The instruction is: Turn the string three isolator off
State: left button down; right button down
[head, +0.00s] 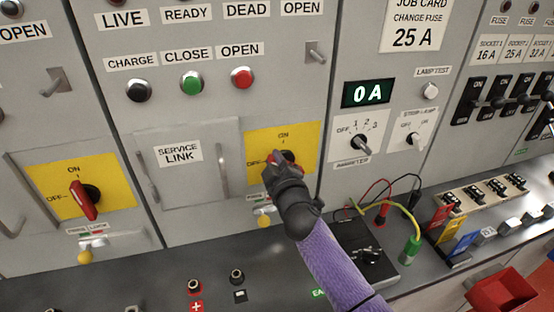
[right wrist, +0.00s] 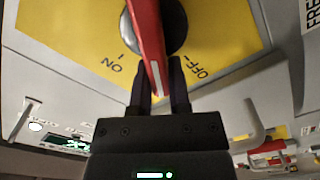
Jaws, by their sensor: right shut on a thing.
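A yellow isolator plate (head: 305,138) with ON and OFF marks is on the grey panel in the head view. Its red handle (right wrist: 148,35) sits on a dark round hub in the right wrist view. My right gripper (head: 277,168) is shut on that handle, with a finger on each side of it (right wrist: 159,82). The handle's white-striped end points between the ON and OFF marks. In the head view my gripper hides most of the handle. A second isolator (head: 84,200) at left has its red handle nearly upright, towards ON. No string number is readable. My left gripper is out of view.
Left of the gripper is a service link cover (head: 180,153) with handles. Below hangs a yellow padlock (head: 264,220). A black tester with leads (head: 368,255) and a red bin (head: 503,292) are at right. The ammeter display (head: 367,93) reads 0 A.

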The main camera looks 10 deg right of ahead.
jog(key=n, duration=0.1)
jog(key=f+n, duration=0.1)
jog(key=shift+f+n, duration=0.25)
jog(key=shift+n, duration=0.05)
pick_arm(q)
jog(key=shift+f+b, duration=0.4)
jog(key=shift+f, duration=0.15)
pick_arm(e)
jog(key=shift+a+f+n, duration=0.1)
jog(key=shift+f+n, duration=0.1)
jog(key=shift+n, duration=0.85)
jog(key=shift+f+n, duration=0.2)
jog(key=shift+n, duration=0.85)
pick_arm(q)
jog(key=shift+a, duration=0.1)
